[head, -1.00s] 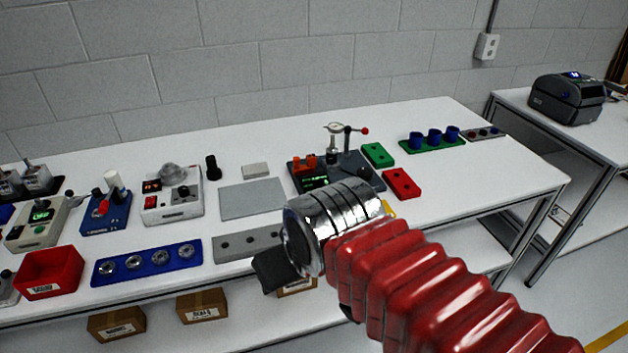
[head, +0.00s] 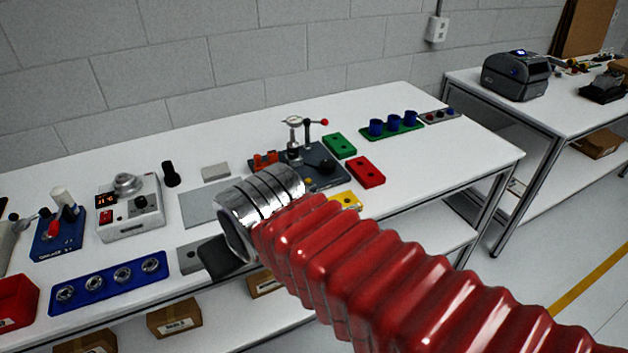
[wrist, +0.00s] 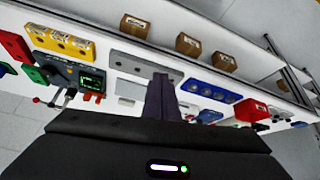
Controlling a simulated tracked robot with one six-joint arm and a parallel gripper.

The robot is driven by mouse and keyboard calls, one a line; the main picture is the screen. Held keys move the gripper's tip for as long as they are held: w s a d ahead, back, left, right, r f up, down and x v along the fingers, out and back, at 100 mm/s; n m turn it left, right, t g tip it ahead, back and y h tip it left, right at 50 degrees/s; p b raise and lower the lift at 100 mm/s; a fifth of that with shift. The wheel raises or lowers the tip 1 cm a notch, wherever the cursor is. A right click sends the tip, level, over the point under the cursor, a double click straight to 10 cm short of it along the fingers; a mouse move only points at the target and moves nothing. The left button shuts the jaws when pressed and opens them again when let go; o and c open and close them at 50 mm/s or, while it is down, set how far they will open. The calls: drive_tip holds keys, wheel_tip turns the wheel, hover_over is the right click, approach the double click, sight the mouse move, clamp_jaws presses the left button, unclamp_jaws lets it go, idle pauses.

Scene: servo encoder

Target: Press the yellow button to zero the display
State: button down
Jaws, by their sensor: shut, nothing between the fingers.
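The dark gauge fixture (head: 318,158) stands on the white table beyond my arm, with a dial on a post and a red-knobbed lever. A small yellow spot, perhaps the yellow button (head: 308,181), shows at its front edge, partly by my arm. The green-lit display (wrist: 91,83) shows in the wrist view on the fixture's dark base; in the head view my wrist hides it. My gripper (wrist: 162,97) is shut and empty, apart from the fixture, which lies to its left in the wrist view. In the head view only a dark part of the gripper (head: 222,260) shows.
Red (head: 365,171), green (head: 339,146) and yellow (head: 345,200) blocks lie near the fixture. A grey plate (head: 197,207), a blue tray with metal rings (head: 110,283) and a white control box (head: 131,212) are left.

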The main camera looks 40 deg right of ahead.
drive_tip(key=w+d+f+m+t+h, duration=0.1)
drive_tip(key=w+d+t+h, duration=0.1)
drive_tip(key=w+d, duration=0.55)
drive_tip(key=w+d+f+m+t+h, duration=0.15)
drive_tip(key=w+d, duration=0.25)
drive_tip(key=d, duration=0.7)
drive_tip(key=d+f+t, duration=0.2)
drive_tip(key=d+f, duration=0.1)
drive_tip(key=d, duration=0.3)
drive_tip(key=d+f+t, duration=0.3)
drive_tip(key=d, duration=0.4)
drive_tip(key=shift+s+f, duration=0.25)
drive_tip(key=shift+w+d, duration=0.1)
hover_over(312, 188)
drive_tip(key=shift+s+f, duration=0.15)
drive_tip(key=shift+f, duration=0.4)
drive_tip(key=shift+s+f, duration=0.15)
drive_tip(key=shift+f, duration=0.4)
drive_tip(key=shift+w+d+f, duration=0.1)
drive_tip(key=shift+w+f, duration=0.05)
drive_tip(key=shift+f, duration=0.5)
drive_tip(key=shift+w+f, duration=0.1)
drive_tip(key=shift+f, duration=1.3)
